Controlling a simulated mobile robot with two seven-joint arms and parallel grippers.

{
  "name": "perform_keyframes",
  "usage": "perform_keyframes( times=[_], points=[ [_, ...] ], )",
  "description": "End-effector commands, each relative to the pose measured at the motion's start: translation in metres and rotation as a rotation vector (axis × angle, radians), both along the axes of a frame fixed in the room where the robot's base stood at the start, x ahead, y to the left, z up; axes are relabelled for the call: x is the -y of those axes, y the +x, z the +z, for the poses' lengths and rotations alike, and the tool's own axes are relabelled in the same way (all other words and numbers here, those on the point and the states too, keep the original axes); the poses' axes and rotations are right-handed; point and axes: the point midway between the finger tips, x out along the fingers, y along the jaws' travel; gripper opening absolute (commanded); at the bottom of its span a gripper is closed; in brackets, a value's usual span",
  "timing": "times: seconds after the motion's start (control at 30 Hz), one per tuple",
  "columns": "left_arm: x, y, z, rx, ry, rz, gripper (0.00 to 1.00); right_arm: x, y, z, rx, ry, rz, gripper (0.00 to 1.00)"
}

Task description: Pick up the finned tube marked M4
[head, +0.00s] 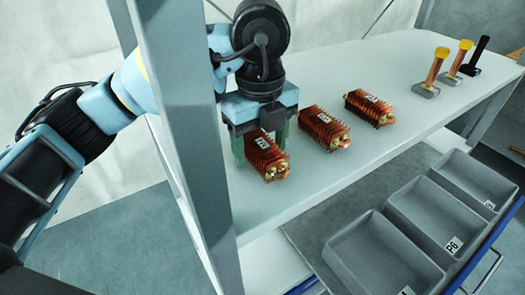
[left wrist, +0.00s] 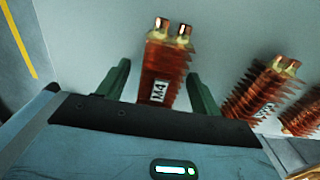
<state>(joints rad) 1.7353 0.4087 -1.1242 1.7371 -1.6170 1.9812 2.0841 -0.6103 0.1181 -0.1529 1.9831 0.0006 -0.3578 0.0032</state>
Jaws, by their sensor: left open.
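The finned tube marked M4 (left wrist: 164,72) is copper-coloured, with a white label and brass ends, and lies between my left gripper's fingers in the left wrist view. In the head view the same finned tube (head: 267,158) lies at the left end of the white shelf (head: 345,73). My left gripper (head: 262,150) is over it from above with green fingers on either side. The gripper (left wrist: 157,88) is open, with a visible gap between each finger and the fins. My right gripper is in neither view.
Two more finned tubes, one in the middle (head: 325,128) and one farther right (head: 369,108), lie on the shelf. Several upright posts (head: 434,70) stand at its far end. Grey bins (head: 382,255) sit lower at the front. A grey upright (head: 187,120) stands at the shelf's left end, close to my arm.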

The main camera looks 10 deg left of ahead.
Motion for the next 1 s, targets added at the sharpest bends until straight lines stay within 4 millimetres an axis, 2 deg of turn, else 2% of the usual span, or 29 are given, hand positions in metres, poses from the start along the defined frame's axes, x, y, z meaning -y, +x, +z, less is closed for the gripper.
perform_keyframes(
  times=[0.17, 0.6, 1.0],
  points=[
    [0.0000, 0.0000, 0.0002, 0.000, 0.000, 0.000, 0.64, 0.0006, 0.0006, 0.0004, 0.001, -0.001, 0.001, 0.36],
    [0.0001, -0.0001, 0.0004, 0.000, 0.000, -0.001, 0.07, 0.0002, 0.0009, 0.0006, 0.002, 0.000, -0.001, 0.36],
    [0.0003, 0.0001, 0.0079, 0.003, 0.000, -0.001, 0.07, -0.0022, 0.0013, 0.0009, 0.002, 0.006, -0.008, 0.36]
  ],
)
